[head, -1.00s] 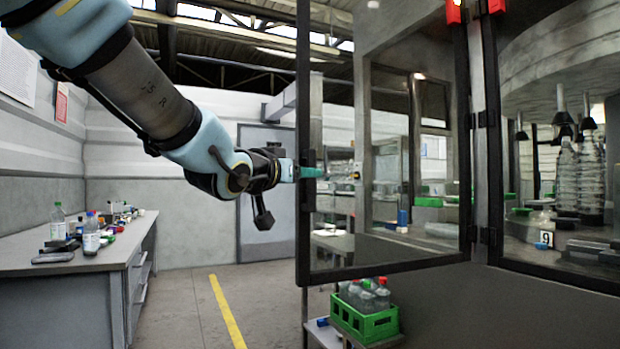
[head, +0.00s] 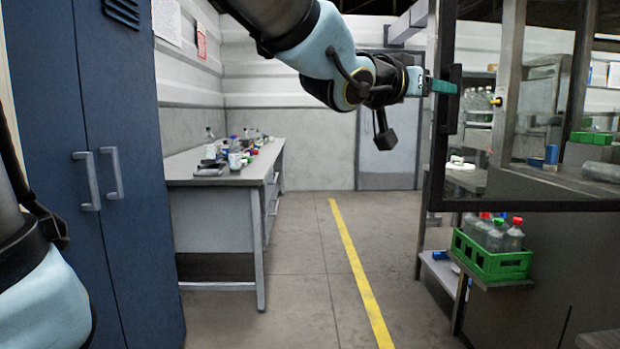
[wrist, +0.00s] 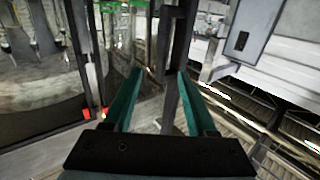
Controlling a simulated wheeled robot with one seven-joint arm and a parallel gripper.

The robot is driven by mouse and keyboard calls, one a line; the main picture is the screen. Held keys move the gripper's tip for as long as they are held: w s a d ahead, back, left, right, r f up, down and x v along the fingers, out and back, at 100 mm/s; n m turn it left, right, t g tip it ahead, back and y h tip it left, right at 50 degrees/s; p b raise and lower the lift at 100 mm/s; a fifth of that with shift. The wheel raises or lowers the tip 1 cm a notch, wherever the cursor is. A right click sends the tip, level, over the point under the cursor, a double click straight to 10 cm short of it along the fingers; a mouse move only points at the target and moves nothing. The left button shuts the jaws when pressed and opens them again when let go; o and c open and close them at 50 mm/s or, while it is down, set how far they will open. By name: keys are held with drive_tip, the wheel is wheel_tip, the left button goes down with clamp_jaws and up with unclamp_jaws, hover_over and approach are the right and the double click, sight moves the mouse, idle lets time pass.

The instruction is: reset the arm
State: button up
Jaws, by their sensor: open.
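My gripper (head: 442,86) is at the end of my outstretched arm, in the upper right of the head view. Its teal fingers are at the dark handle of the machine's open glass door (head: 497,207). In the wrist view my gripper (wrist: 158,85) shows two teal fingers spread apart. A dark upright bar (wrist: 172,100), which looks like part of the door frame or its handle, stands between them in the picture. Whether the fingers touch it I cannot tell.
A workbench (head: 205,173) with bottles and small items stands along the left wall. A blue cabinet (head: 125,200) is at the near left. A green crate (head: 490,263) of bottles sits low at the right. The floor around the yellow line (head: 352,262) is clear.

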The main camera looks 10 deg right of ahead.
drive_tip(key=w+a+f+n+y+p, duration=0.3)
drive_tip(key=w+a+f+y, duration=0.3)
drive_tip(key=a+f, duration=0.35)
drive_tip(key=w+a+f+n+y+p, duration=0.2)
drive_tip(key=w+a+f+n+y, duration=0.25)
drive_tip(key=a+f, duration=0.55)
drive_tip(key=s+a+f+n+g+y+p, duration=0.1)
drive_tip(key=s+a+f+g+y, duration=0.1)
drive_tip(key=s+a+f, duration=0.3)
drive_tip(key=s+a+f+n+g+y+p, duration=0.2)
drive_tip(key=s+a+f+g, duration=0.3)
drive_tip(key=a, duration=0.7)
drive_tip(key=shift+a+y, duration=0.3)
drive_tip(key=shift+y, duration=0.15)
